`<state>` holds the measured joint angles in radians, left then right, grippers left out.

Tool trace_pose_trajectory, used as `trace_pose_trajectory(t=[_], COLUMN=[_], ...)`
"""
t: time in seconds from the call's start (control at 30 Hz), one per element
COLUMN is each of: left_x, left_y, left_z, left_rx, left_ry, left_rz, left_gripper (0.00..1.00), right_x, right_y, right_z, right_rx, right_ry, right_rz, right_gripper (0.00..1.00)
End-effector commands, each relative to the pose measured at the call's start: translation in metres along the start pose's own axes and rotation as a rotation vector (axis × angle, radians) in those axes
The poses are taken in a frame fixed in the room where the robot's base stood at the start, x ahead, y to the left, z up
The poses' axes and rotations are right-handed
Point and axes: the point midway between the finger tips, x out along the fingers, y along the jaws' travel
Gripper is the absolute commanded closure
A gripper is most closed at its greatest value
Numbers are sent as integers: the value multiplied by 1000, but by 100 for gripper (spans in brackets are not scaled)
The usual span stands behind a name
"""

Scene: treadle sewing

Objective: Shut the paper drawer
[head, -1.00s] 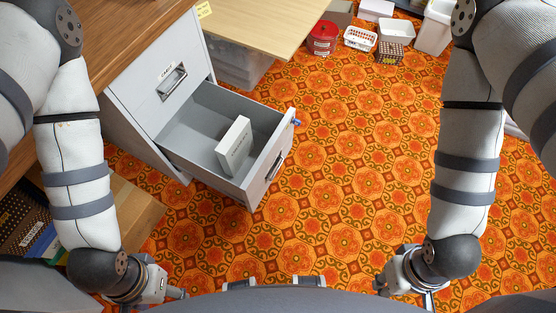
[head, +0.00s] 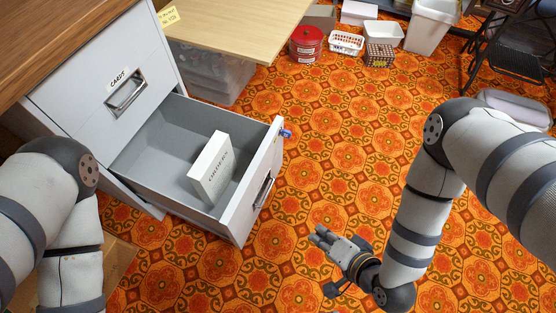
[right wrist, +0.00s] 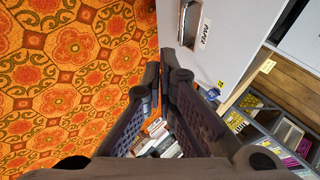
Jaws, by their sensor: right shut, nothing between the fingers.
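The paper drawer (head: 262,190) is a grey metal drawer pulled well out of the cabinet, below a closed drawer labelled CARDS or similar (head: 95,100). A white box (head: 212,170) stands inside it. In the right wrist view the drawer front (right wrist: 235,35) shows at upper right, with its handle and PAPER label (right wrist: 204,34). My right gripper (head: 318,236) is shut and empty, to the right of the drawer front and apart from it. It also shows in the right wrist view (right wrist: 157,76). My left arm is at the left edge; its gripper is out of the picture.
A blue object (head: 285,133) is at the drawer front's far corner. A wooden tabletop (head: 235,25) with a clear bin (head: 212,72) below stands behind. A red tin (head: 306,44), baskets and a white bin (head: 430,27) line the back. Patterned floor right of the drawer is clear.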

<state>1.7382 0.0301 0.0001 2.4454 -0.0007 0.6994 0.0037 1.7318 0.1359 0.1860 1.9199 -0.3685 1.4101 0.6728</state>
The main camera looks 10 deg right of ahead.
Motion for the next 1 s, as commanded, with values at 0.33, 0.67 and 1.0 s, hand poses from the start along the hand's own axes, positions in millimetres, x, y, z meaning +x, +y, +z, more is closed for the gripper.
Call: trace_pose_trajectory(t=[0.33, 0.67, 1.0], left_x=[86, 94, 107], left_y=[1, 2, 3], left_z=[-23, -24, -28], left_rx=[6, 7, 9], left_ry=[-113, -127, -147], left_rz=[-4, -4, -3], left_gripper=[43, 43, 43], right_x=[89, 126, 170], right_y=[-49, -86, -127], right_z=[-99, -126, -137], right_rx=[437, 437, 437], right_ry=[340, 341, 338], right_rz=[-727, -738, -733], right_gripper=[100, 100, 100])
